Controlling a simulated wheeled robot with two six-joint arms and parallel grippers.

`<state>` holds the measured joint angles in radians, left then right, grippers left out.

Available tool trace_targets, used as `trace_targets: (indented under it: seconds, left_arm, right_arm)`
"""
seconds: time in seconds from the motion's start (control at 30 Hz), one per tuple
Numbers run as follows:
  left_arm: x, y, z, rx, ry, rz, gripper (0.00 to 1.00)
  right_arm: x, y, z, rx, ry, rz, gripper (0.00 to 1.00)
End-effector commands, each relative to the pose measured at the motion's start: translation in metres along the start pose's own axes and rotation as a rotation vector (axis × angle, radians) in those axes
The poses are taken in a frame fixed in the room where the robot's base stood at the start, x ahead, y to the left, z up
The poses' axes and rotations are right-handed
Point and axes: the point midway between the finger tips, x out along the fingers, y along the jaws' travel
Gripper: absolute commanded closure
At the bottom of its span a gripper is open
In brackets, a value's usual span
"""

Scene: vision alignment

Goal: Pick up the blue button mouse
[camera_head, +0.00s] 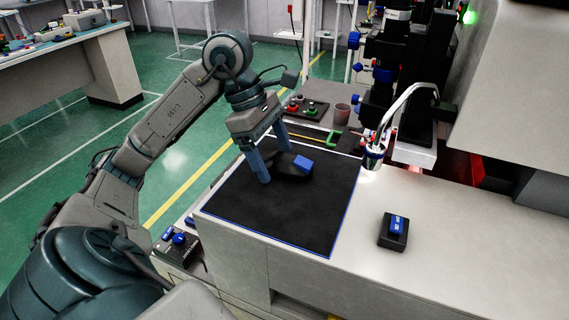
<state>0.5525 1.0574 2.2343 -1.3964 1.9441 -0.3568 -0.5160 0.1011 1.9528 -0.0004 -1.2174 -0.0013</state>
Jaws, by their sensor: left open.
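The black mouse with a blue button (294,170) lies on the black mat (310,215) with the blue border, on the white bench. My left gripper (275,165) comes in from above and the left, with its two blue-grey fingers pointing down. The fingers are spread apart at the mouse's left end, with no firm hold visible. I cannot tell whether they touch it or how far the mouse reaches between them. The blue button faces right and is not covered. My right gripper is not in view.
A black block with a blue top (394,230) sits on the bench to the right. A chrome lamp head (373,152) hangs at the mat's right edge. A control box with coloured buttons (303,107) and a dark cup (342,113) stand behind. The front of the mat is clear.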

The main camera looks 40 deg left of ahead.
Motion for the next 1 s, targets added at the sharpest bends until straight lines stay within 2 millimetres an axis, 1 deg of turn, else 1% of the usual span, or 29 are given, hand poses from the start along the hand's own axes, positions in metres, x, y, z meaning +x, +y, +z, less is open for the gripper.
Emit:
trace_targets:
  seconds: [0.2,0.23,0.27,0.4,0.47,0.5,0.77,1.0]
  left_arm:
    - [0.001,0.000,0.000,0.000,0.000,0.001,0.20]
    - [0.001,0.000,0.000,0.000,0.000,0.001,0.24]
    - [0.001,0.000,0.000,0.000,0.000,0.001,0.30]
    - [0.001,0.000,0.000,0.000,0.000,0.001,0.58]
    - [0.001,0.000,0.000,0.000,0.001,0.001,0.69]
    - [0.001,0.000,0.000,0.000,0.000,0.001,0.74]
    - [0.000,0.000,0.000,0.000,0.000,0.001,0.74]
    - [-0.012,0.000,0.005,0.000,-0.001,0.003,0.74]
  right_arm:
    - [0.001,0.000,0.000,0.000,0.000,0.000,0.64]
    - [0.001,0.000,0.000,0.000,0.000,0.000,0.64]
    - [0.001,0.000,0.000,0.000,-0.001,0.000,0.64]
    - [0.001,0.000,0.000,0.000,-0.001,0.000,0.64]
    - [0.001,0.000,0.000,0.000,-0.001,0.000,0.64]
    - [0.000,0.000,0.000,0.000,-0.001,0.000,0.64]
    - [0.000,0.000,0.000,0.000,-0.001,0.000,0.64]
    - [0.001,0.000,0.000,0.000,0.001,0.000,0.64]
